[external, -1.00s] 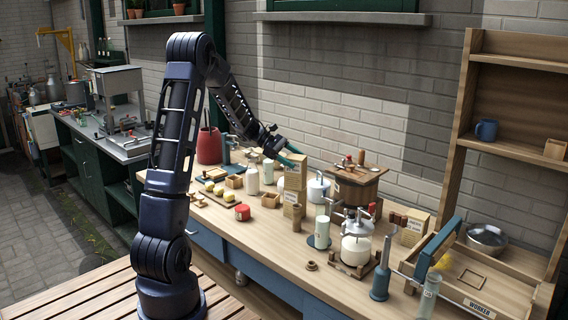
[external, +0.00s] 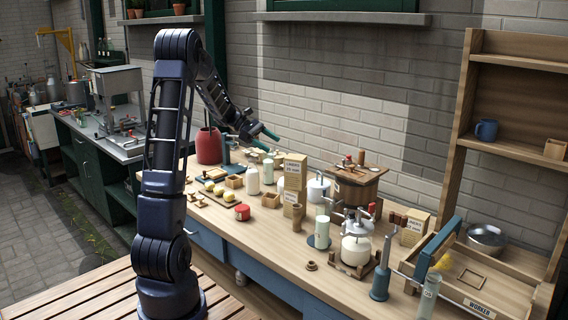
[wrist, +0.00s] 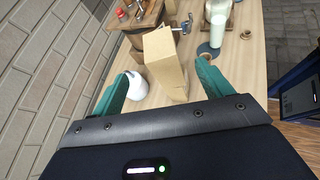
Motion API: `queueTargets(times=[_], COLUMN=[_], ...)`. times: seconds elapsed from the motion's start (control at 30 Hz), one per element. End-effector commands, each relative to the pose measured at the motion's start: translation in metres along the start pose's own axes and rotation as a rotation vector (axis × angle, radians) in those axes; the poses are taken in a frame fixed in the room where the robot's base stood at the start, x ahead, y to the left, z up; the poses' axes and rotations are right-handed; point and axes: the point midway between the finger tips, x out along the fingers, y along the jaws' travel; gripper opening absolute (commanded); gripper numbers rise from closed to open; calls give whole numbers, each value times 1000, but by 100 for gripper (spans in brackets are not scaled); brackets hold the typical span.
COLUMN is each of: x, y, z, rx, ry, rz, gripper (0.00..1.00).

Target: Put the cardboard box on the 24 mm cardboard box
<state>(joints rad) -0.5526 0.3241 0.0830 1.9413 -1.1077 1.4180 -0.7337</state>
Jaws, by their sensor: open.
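A tan cardboard box (external: 295,168) stands upright on the workbench's crowded middle, appearing to rest on top of a smaller labelled cardboard box (external: 291,196). The print is too small to read. The upper box also shows in the wrist view (wrist: 164,58), ahead of my fingers and apart from them. The lower box is not clearly seen there. My gripper (external: 270,134) is open and empty, up and to the left of the stack in the external view. Its two green fingers (wrist: 163,76) are spread wide in the wrist view.
A wooden churn (external: 355,188) stands right of the stack, and a white pot (external: 318,190) is close beside it. Another cardboard box (external: 416,226) stands farther right. A white bottle (external: 253,181) and a red tin (external: 242,212) are to the left. The bench front is fairly clear.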

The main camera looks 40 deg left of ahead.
Motion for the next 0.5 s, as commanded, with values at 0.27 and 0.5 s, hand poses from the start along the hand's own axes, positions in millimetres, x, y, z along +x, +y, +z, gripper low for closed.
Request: queueTargets(times=[0.27, 0.5], x=[-9, 8], y=[-2, -44], z=[2, 42], rx=[7, 167], ry=[4, 96], rz=[-4, -81], gripper=[78, 78])
